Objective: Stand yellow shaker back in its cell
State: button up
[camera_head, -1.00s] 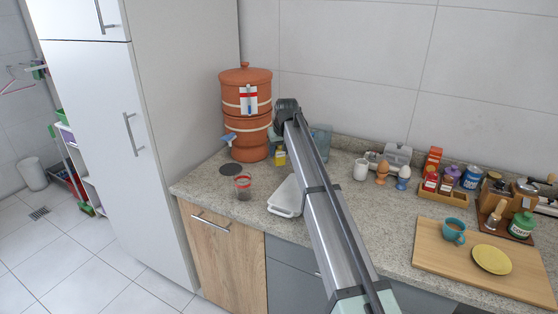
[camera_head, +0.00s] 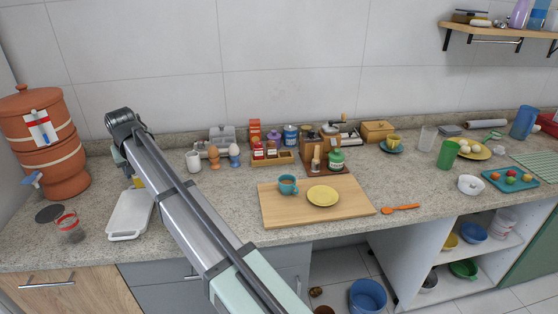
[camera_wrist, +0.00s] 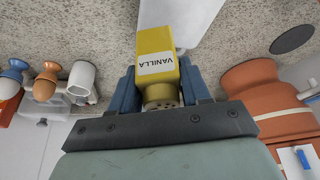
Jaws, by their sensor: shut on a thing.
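The yellow shaker (camera_wrist: 157,52), labelled VANILLA, is between the two blue fingers of my gripper (camera_wrist: 162,84) in the wrist view, with its perforated cap towards my wrist. My gripper is shut on it. In the head view only a small yellow piece of the shaker (camera_head: 138,182) shows beside my arm, near the white tray; my arm hides most of my gripper there. The wooden spice rack (camera_head: 272,161) stands at mid-counter by the wall, holding several small red and purple-capped containers. Its individual cells are too small to make out clearly.
A clay water filter (camera_head: 50,150) stands at left, with a red-rimmed glass (camera_head: 70,228) before it. A white tray (camera_head: 130,216) lies below my gripper. A white cup (camera_head: 193,161) and egg cups (camera_head: 234,155) stand left of the rack; a cutting board (camera_head: 350,206) lies in front.

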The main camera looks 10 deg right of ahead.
jog(key=s+d+m+h, duration=0.1)
jog(key=s+d+m, duration=0.2)
jog(key=d, duration=1.8)
jog(key=s+d+m+h, duration=0.1)
jog(key=s+d+m, duration=0.15)
jog(key=d, duration=1.85)
jog(key=w+d+r+n+g+y, duration=0.15)
jog(key=w+d+n, duration=0.25)
jog(key=w+n, duration=0.65)
jog(key=w+d+n+g+y, duration=0.35)
jog(key=w+n, duration=0.45)
jog(key=w, duration=0.6)
jog(key=shift+t, duration=0.5)
jog(key=shift+w+d+f, duration=0.1)
jog(key=shift+d+f, duration=0.05)
jog(key=shift+f, duration=1.45)
jog(key=shift+s+d+f, duration=0.1)
jog(key=shift+d+f, duration=0.05)
jog(key=shift+f, duration=1.45)
jog(key=shift+w+d+f, duration=0.1)
jog(key=shift+d+f, duration=0.05)
jog(key=shift+f, duration=1.45)
jog(key=o, duration=1.2)
jog(key=shift+f, duration=0.1)
